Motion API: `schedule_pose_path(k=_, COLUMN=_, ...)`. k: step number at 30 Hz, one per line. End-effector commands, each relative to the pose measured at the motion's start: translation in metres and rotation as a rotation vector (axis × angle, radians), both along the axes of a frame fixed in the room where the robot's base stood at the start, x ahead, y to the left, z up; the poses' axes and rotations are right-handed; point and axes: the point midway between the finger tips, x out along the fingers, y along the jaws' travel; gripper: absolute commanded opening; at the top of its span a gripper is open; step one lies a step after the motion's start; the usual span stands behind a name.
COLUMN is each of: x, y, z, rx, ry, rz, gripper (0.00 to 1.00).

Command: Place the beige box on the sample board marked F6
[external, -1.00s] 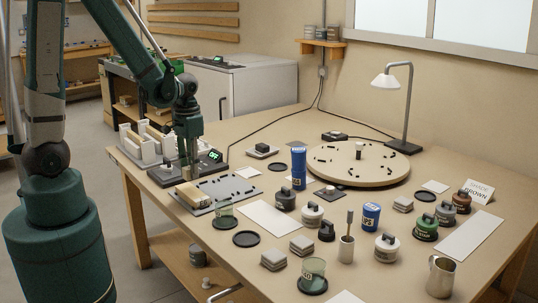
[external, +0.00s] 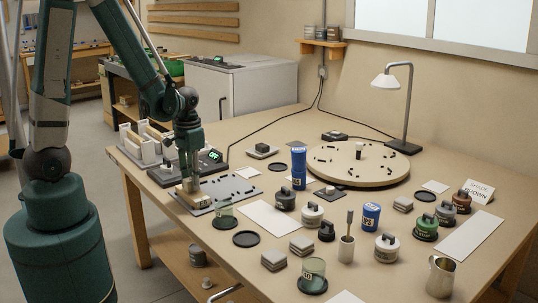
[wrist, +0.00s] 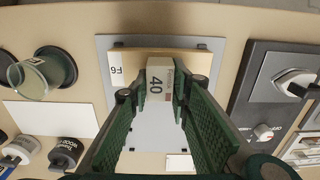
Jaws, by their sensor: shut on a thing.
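In the external view, my gripper (external: 190,187) is low over the left end of the grey sample board (external: 226,190). A longer tan block (wrist: 138,57) lies at that end of the board (wrist: 103,43), with an F6 label (wrist: 116,71) at its left end in the wrist view. The held box overlaps the tan block in view. I cannot tell whether they touch. In the external view, the fingers largely hide the held box.
A dark device with a green display (external: 212,155) stands close behind the board. A green-tinted glass (external: 224,212) on a dark coaster and a white sheet (external: 268,218) are to its right. A blue can (external: 298,168) stands farther right. The turntable (external: 345,165) is farther back.

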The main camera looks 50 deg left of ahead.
Motion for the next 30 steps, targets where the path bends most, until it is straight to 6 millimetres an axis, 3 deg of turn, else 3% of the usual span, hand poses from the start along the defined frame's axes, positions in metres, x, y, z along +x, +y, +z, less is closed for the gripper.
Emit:
schedule_pose_path(k=18, x=-0.0006, y=0.0000, z=-0.0108, rx=0.000, ry=0.000, rz=0.000, gripper=0.07)
schedule_pose_path(k=19, x=-0.0005, y=0.0000, z=-0.0103, rx=0.000, ry=0.000, rz=0.000, gripper=0.23)
schedule_pose_path(k=22, x=-0.0005, y=0.0000, z=-0.0097, rx=0.000, ry=0.000, rz=0.000, gripper=0.35)
schedule_pose_path(k=30, x=-0.0005, y=0.0000, z=-0.0096, rx=0.000, ry=0.000, rz=0.000, gripper=0.35)
